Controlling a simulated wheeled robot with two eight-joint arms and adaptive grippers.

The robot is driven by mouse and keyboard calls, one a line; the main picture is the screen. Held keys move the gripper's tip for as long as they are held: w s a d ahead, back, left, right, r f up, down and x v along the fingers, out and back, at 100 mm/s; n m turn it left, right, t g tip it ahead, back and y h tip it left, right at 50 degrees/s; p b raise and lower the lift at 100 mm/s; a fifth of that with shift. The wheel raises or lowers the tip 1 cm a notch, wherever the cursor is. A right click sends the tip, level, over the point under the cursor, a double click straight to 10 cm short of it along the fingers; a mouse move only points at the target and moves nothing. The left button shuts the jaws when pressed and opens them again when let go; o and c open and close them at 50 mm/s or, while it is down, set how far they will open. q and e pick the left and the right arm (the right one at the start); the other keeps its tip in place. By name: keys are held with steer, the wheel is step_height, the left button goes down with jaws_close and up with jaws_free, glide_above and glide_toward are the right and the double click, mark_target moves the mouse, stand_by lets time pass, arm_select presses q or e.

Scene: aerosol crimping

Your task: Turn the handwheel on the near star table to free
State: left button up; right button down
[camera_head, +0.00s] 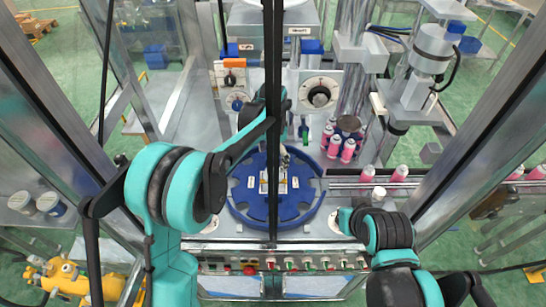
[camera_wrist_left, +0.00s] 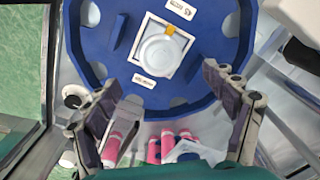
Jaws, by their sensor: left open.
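The near star table (camera_head: 243,207) is a blue, notched round plate. It also shows in the left wrist view (camera_wrist_left: 98,62). At its middle is a white square frame holding a round pale part with a yellow mark, perhaps the handwheel (camera_wrist_left: 163,50); in the head view a dark upright bar partly hides this middle. My left gripper (camera_wrist_left: 172,118) is open and empty, its fingers apart, on the pink-can side of the frame and not around the round part.
Pink cans (camera_head: 348,150) stand beside the star table, and more are on the conveyor (camera_head: 345,184) at right. A panel with a black knob (camera_head: 319,96) stands behind. The dark upright bar (camera_head: 273,60) crosses in front. A button panel (camera_head: 300,264) runs along the front.

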mark_target(273, 174)
arm_select(q)
step_height(273, 174, down, 8)
steer(key=shift+r+b, duration=0.1)
steer(key=shift+b, duration=0.25)
steer(key=c, duration=1.1)
